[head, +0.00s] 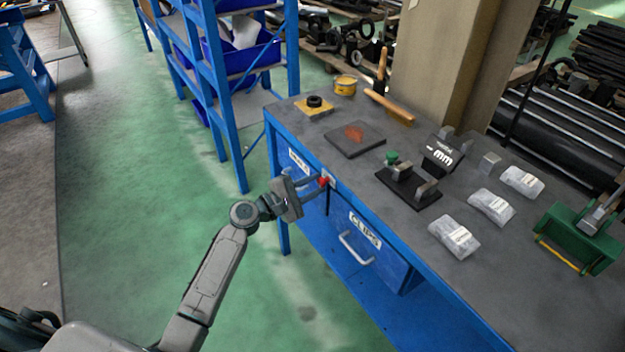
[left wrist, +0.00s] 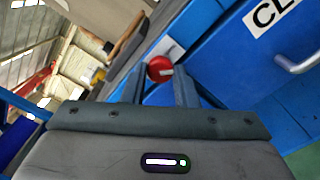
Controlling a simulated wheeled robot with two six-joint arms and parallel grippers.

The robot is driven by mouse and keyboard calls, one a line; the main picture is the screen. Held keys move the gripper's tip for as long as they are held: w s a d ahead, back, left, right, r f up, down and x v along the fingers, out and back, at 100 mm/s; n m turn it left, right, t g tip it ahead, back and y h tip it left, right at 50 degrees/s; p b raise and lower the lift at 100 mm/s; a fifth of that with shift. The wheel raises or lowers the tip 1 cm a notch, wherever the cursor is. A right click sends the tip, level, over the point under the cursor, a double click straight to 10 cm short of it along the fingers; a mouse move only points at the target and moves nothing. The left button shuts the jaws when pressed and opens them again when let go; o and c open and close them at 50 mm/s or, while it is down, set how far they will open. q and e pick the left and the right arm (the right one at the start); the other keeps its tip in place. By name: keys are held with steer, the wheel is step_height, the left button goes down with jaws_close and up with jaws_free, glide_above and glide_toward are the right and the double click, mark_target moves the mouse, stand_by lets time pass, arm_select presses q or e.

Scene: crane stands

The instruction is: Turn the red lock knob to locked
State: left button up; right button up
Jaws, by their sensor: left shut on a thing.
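The red lock knob (head: 323,181) sits on a small light plate on the front of the blue workbench, between the two drawer fronts. My left gripper (head: 318,182) reaches it from the left and is shut on it. In the left wrist view the round red knob (left wrist: 160,69) lies between the two fingertips (left wrist: 160,73), with the pale plate (left wrist: 172,54) behind it. Any lock marking is too small to read. My right gripper is in neither view.
The drawer labelled CLIPS (head: 365,240) has a metal handle (head: 356,248) right of the knob. The grey bench top (head: 340,115) holds a dark plate, a black fixture with a green knob, several clear bags and a green tool. Blue shelving (head: 230,90) stands behind left; green floor is free.

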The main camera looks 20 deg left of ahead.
arm_select(q)
steer(key=n+p, duration=0.3)
steer(key=n, duration=0.1)
steer(key=shift+n, duration=0.3)
steer(key=shift+n+p, duration=0.4)
steer(key=shift+n, duration=0.4)
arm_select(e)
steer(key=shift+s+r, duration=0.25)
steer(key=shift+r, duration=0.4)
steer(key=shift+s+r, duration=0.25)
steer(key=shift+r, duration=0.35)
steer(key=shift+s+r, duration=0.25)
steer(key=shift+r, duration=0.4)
arm_select(q)
steer(key=shift+f, duration=0.1)
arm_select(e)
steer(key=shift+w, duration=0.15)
arm_select(q)
steer(key=o, duration=1)
steer(key=shift+b+v, duration=1.6)
steer(key=shift+v, duration=3.85)
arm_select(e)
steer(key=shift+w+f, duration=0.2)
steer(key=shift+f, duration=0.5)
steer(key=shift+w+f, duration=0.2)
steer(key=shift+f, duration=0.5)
